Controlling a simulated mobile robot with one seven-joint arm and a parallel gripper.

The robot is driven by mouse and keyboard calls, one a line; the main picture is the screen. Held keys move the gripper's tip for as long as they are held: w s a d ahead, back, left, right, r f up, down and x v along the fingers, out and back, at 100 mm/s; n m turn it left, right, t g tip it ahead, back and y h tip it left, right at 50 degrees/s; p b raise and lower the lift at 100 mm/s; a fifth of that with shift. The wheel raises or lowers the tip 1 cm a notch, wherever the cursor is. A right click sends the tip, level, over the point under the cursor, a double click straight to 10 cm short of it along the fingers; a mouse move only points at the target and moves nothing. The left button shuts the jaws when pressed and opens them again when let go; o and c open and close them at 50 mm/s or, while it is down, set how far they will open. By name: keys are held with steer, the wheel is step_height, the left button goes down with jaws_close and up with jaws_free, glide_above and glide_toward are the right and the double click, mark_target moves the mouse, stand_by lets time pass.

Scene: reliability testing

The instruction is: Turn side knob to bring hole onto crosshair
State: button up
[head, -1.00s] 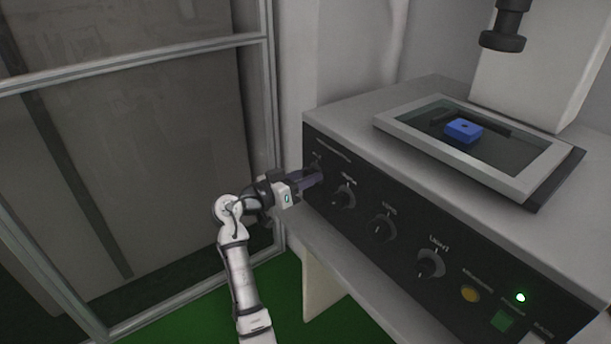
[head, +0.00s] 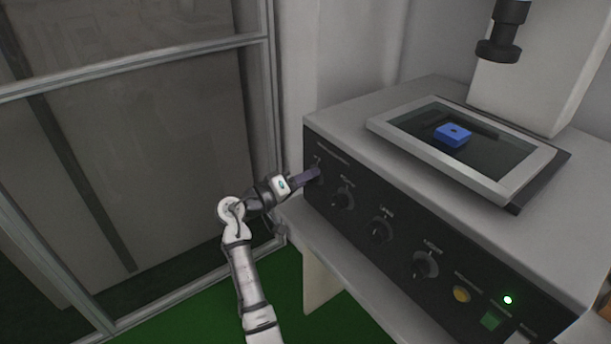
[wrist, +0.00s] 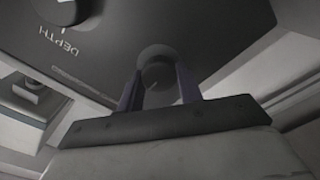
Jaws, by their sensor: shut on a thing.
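My gripper (wrist: 158,88) is at the far-left end of the machine's dark front panel. In the wrist view its two fingers stand on either side of a round dark knob (wrist: 157,72) and are shut on it. In the head view my gripper (head: 312,175) mostly hides that knob. A blue block (head: 453,134) with a small dark hole in its top sits on the dark glass of a light-framed stage (head: 390,131) on the machine's top. No crosshair shows in either view.
Several other knobs run along the panel, including the depth knob (wrist: 66,10), with a yellow button (head: 461,294) and a lit green lamp (head: 508,300) at the right. A black lens tube (head: 498,48) hangs above the stage. A glazed metal frame (head: 268,130) stands left of my arm.

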stand_by(0.5)
steer(key=o, duration=1)
steer(key=shift+a, duration=0.1)
steer(key=b+v, duration=0.3)
steer(key=v, duration=1)
steer(key=shift+s+a, duration=0.3)
